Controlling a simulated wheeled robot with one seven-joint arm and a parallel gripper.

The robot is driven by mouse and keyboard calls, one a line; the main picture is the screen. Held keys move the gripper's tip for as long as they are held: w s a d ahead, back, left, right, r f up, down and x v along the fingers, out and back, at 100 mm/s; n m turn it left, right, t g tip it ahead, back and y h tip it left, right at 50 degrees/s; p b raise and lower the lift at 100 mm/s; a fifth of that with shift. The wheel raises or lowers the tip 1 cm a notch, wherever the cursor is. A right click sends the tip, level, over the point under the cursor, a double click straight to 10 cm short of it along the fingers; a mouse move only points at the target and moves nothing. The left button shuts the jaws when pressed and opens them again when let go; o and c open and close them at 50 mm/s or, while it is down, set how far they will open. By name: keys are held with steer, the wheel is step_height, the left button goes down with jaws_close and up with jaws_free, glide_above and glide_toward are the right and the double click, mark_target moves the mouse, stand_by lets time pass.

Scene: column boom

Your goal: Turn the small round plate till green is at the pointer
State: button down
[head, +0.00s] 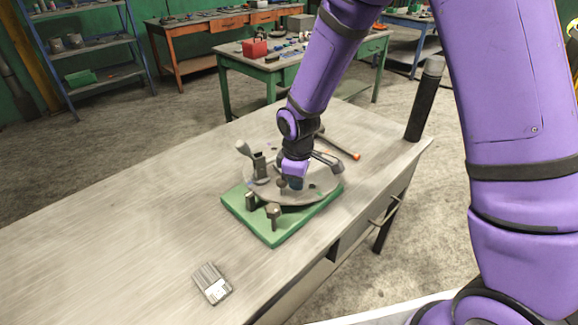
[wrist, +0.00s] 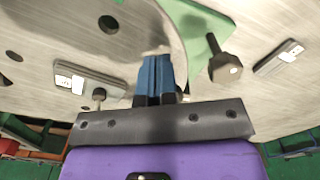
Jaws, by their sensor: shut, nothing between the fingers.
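A grey round plate (head: 318,187) lies on a green base (head: 268,232) on the workbench. In the wrist view the plate (wrist: 45,30) fills the left, with dark holes in it, and a corner of the green base (wrist: 203,28) shows beside its edge. My gripper (head: 296,187) points down at the plate; its blue fingers (wrist: 154,65) are shut and empty near the plate's edge. I cannot tell whether they touch it. Two short dark posts (head: 273,214) stand at the front of the base. I cannot make out which part is the pointer, nor clearly where green lies.
An upright handle (head: 244,149) and clamp-like parts rise around the plate. A grey block with a white label (head: 212,284) lies in front on the bench (head: 120,240). A tool with an orange tip (head: 345,147) lies behind. A black cylinder (head: 424,105) stands back right. The bench's left is clear.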

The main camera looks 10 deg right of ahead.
steer(key=shift+w+a, duration=0.2)
steer(key=shift+a, duration=0.65)
steer(key=shift+w+a, duration=0.3)
steer(key=shift+a, duration=0.5)
steer(key=shift+w+a, duration=0.1)
steer(key=shift+a, duration=0.05)
steer(key=shift+w+a, duration=0.35)
steer(key=shift+a, duration=0.3)
